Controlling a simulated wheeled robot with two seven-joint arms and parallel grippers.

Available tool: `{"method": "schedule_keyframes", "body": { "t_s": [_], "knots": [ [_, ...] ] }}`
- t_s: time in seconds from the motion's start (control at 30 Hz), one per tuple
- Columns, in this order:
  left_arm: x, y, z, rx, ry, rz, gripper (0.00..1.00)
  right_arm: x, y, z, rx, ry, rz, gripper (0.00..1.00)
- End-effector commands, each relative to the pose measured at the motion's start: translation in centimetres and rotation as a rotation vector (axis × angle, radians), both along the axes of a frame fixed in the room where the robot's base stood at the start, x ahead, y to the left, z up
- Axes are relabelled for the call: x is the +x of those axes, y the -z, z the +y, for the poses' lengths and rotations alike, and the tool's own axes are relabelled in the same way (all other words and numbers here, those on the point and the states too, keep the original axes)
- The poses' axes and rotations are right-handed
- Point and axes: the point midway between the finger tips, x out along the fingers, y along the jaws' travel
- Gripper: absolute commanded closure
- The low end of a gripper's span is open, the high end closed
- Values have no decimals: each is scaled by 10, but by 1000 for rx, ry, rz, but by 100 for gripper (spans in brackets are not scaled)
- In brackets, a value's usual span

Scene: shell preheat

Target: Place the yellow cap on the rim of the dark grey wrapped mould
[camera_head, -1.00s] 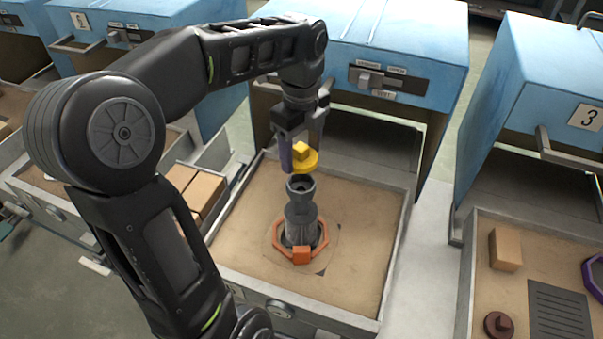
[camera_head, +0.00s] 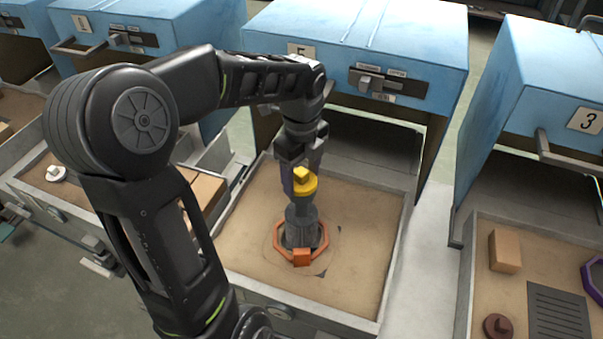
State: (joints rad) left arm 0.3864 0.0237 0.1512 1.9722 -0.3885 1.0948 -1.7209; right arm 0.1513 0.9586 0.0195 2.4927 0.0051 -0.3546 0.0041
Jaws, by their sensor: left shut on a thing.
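The yellow cap (camera_head: 304,182) is between the fingers of my left gripper (camera_head: 301,180), which is shut on it. The cap is at the top of the dark grey wrapped mould (camera_head: 301,221) and hides its rim. I cannot tell whether the cap touches the rim or is just above it. The mould stands upright inside an orange octagonal ring (camera_head: 322,240) with an orange block at its front. My right gripper is not in view.
The mould stands in a sand-coloured tray (camera_head: 375,235) before a blue oven (camera_head: 360,45). Another blue oven marked 3 (camera_head: 560,90) is at the right, its tray holding a tan block (camera_head: 505,251) and a brown knob-like piece (camera_head: 498,326). Bare tray surface surrounds the ring.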

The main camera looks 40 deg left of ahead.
Motion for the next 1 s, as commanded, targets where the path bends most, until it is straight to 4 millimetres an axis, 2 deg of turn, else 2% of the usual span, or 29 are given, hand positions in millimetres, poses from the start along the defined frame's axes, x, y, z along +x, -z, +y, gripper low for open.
{"method": "schedule_keyframes", "body": {
  "t_s": [0.2, 0.23, 0.47, 0.77, 0.87, 1.0],
  "knots": [
    [0, 4, 0, 0, 1, 0, 77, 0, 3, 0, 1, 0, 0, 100],
    [0, 3, 0, 0, 1, 0, 35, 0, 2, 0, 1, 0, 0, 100],
    [0, 3, 0, 0, 1, 0, 17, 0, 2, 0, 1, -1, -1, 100],
    [0, 1, 0, 0, 1, 0, 15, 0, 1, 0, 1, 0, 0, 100],
    [1, -4, 0, 1, 1, -2, 15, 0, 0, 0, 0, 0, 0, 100],
    [1, -20, 0, 2, 2, -3, 15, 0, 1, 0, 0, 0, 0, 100]
  ]
}}
